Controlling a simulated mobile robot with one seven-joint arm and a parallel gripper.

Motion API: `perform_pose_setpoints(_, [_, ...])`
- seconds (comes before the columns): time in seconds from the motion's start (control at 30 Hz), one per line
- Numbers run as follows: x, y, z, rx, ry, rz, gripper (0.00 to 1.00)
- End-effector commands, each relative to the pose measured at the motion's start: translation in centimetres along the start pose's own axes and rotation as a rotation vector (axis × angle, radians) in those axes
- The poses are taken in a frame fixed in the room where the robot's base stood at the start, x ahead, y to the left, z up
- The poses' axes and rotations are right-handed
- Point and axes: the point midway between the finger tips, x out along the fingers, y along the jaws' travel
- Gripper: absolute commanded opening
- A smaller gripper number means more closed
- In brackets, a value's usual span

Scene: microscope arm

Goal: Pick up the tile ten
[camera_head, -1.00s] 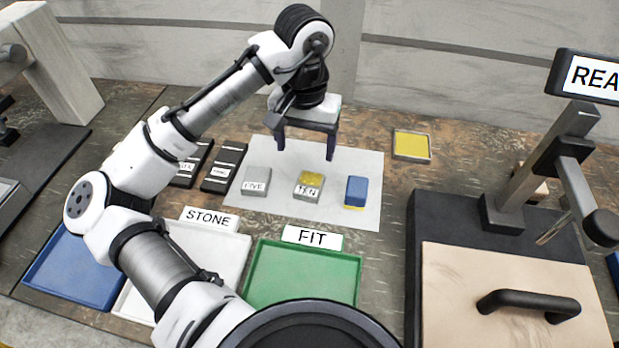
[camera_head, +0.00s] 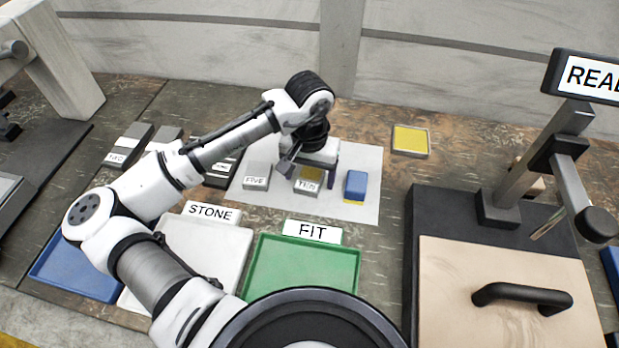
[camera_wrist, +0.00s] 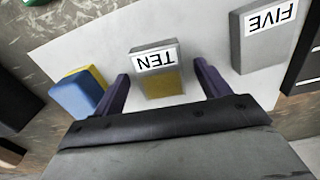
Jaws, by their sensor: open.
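The tile ten (camera_head: 307,185) is a grey block with a yellow patch and a white TEN label, lying on the white sheet (camera_head: 361,211). In the wrist view the tile ten (camera_wrist: 158,75) sits between my two dark fingers, upside down in the picture. My gripper (camera_wrist: 163,82) is open, with a gap between each finger and the tile. In the head view my gripper (camera_head: 308,172) is low over the tile and partly covers it. The height left between fingertips and sheet is hard to judge.
Tile five (camera_head: 257,181) lies left of tile ten, and a blue and yellow block (camera_head: 356,185) lies right of it. A yellow tile (camera_head: 410,140) is behind right. The green FIT tray (camera_head: 301,268) and white STONE tray (camera_head: 200,252) are in front. A black stand (camera_head: 424,232) is at right.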

Motion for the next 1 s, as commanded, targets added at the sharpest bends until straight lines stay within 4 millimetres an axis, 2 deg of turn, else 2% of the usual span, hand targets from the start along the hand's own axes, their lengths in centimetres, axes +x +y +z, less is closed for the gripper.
perform_pose_setpoints(0.1, [-0.01,0.0,-0.01,0.0,0.0,0.0,0.73])
perform_pose_setpoints(0.6, [-0.05,0.0,-0.02,0.0,0.0,0.0,0.07])
perform_pose_setpoints(1.0, [-0.8,0.0,-0.1,-0.001,0.003,-0.001,0.07])
